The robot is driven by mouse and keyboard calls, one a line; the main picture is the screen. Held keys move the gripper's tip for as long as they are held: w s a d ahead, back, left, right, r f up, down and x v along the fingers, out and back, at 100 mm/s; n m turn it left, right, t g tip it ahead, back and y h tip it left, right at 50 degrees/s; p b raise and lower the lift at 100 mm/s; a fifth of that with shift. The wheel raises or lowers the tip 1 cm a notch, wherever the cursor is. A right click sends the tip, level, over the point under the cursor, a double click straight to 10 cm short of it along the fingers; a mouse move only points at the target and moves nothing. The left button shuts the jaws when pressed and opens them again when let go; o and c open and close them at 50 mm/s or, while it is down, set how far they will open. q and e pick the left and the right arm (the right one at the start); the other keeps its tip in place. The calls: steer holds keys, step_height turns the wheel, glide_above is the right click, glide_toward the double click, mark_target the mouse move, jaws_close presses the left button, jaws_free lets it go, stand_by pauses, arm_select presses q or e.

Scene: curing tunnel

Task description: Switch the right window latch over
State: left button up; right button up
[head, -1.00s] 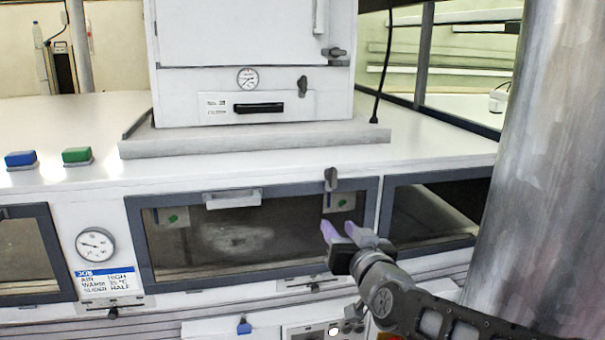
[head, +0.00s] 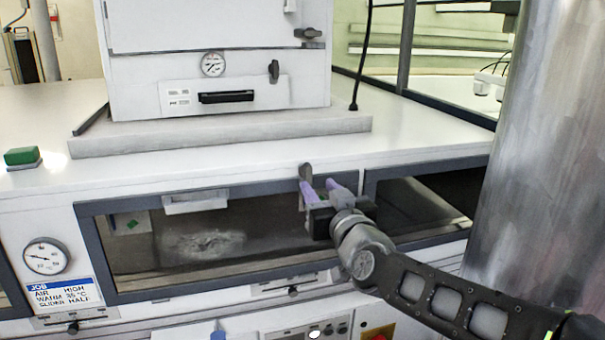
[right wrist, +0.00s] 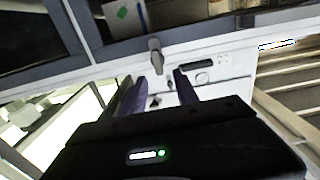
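The right window latch (head: 305,171) is a small grey-brown lever on the top right of the grey window frame (head: 97,235). It points roughly upright. It also shows in the right wrist view (right wrist: 155,56), just beyond the fingertips. My right gripper (head: 320,186) has two purple fingers set apart with nothing between them. Its left fingertip overlaps the latch's lower end in the head view; contact cannot be told. The wrist view also shows the gripper (right wrist: 159,77), with the latch ahead of the gap. My left gripper is not in view.
A white oven (head: 215,60) stands on a grey slab (head: 220,135) on the white top above the window. The window has a white handle (head: 196,201). A dial (head: 45,257) sits at left. A large metal column (head: 535,170) fills the right side.

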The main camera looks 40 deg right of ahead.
mark_target(307, 174)
steer(key=p+x, duration=0.1)
steer(key=x, duration=0.6)
steer(key=shift+w+d, duration=0.1)
steer(key=shift+w, duration=0.15)
steer(key=shift+c, duration=0.2)
jaws_close()
steer(key=shift+f, duration=0.1)
